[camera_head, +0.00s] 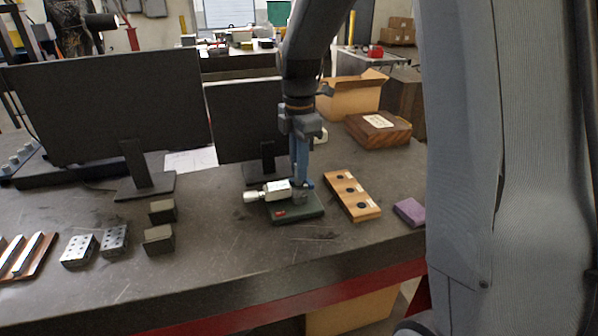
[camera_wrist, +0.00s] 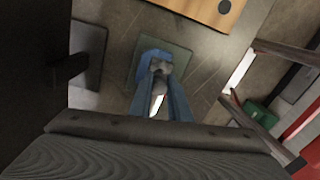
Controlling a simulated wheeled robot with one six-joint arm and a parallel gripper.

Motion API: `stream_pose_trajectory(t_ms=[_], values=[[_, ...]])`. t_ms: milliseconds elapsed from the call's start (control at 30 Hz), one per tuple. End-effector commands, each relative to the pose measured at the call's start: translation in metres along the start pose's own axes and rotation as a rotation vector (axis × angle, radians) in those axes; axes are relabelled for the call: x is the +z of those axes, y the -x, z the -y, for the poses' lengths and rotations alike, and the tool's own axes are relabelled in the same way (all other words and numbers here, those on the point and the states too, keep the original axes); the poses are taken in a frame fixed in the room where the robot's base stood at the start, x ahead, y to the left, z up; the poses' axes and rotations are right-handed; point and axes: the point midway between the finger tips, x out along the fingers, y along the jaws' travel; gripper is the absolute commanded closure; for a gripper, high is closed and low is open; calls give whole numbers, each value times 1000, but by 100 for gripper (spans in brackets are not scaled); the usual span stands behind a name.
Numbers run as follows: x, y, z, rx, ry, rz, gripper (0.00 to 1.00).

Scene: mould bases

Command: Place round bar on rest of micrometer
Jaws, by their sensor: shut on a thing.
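The micrometer (camera_head: 268,191) has a silver body and lies over a dark green base (camera_head: 290,213) on the bench. The base also shows in the wrist view (camera_wrist: 182,58). My gripper (camera_head: 303,184) points down at the right end of the micrometer, over the base. In the wrist view its blue fingers (camera_wrist: 160,72) close on a small grey piece (camera_wrist: 161,67), which looks like the round bar. The fingers hide most of the bar and part of the micrometer. I cannot tell whether the bar touches the rest.
A wooden block with dark holes (camera_head: 352,194) lies close to the right, with a purple block (camera_head: 410,212) beyond it. A monitor (camera_head: 245,120) stands behind. Grey blocks (camera_head: 159,238) stand to the left. The bench front between them is clear.

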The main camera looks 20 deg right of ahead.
Motion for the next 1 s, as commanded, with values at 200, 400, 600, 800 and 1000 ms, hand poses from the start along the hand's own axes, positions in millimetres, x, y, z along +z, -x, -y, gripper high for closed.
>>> stream_pose_trajectory(t_ms=[200, 400, 600, 800, 1000], values=[[-1, -23, 1, -2, 2, 0, 100], [-1, -24, 0, 0, 1, 0, 100], [-1, -27, 0, 0, 1, 0, 82], [-1, -27, 0, 0, 1, 0, 65], [-1, -26, 0, 0, 1, 0, 65]])
